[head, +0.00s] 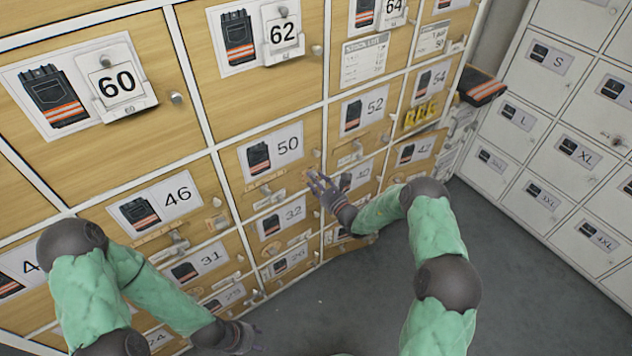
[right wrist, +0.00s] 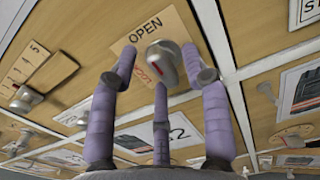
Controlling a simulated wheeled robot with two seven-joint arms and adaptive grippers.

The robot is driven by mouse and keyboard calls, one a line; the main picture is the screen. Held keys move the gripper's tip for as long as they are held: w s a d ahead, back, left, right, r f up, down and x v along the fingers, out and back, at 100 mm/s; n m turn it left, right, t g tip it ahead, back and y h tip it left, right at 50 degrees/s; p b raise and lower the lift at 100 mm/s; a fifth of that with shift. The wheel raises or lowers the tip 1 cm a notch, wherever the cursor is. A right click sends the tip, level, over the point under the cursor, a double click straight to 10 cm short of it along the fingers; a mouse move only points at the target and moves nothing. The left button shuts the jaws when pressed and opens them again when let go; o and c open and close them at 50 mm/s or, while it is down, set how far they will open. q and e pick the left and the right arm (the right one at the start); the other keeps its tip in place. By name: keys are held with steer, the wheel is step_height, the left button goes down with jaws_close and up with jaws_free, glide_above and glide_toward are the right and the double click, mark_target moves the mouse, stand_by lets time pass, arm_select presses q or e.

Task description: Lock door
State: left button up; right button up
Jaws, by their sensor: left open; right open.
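The wooden locker wall has numbered doors, among them door 50 (head: 262,160). My right gripper (head: 318,182) is open by the lower right of door 50. In the right wrist view its purple fingers (right wrist: 165,75) are spread around a silver knob (right wrist: 165,58) with a red mark. I cannot tell whether they touch it. A tan plate (right wrist: 150,30) behind the knob reads OPEN, with red lettering lower down, partly hidden by the knob. My left gripper (head: 242,340) is open, low in front of the lower lockers, and holds nothing visible.
White lockers (head: 540,130) with size labels stand at the right. A dark folded garment with orange stripes (head: 482,88) rests in the corner between the banks. The grey floor (head: 520,270) is clear. Other knobs and small plates stick out from neighbouring doors.

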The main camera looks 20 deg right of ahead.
jaws_close()
steer(key=shift+n, duration=0.3)
steer(key=shift+d+f+n+b, duration=0.15)
steer(key=shift+n+b, duration=0.45)
steer(key=shift+n, duration=3.7)
steer(key=shift+d+f+n+b, duration=0.1)
steer(key=shift+n+b, duration=0.5)
steer(key=shift+n, duration=3.7)
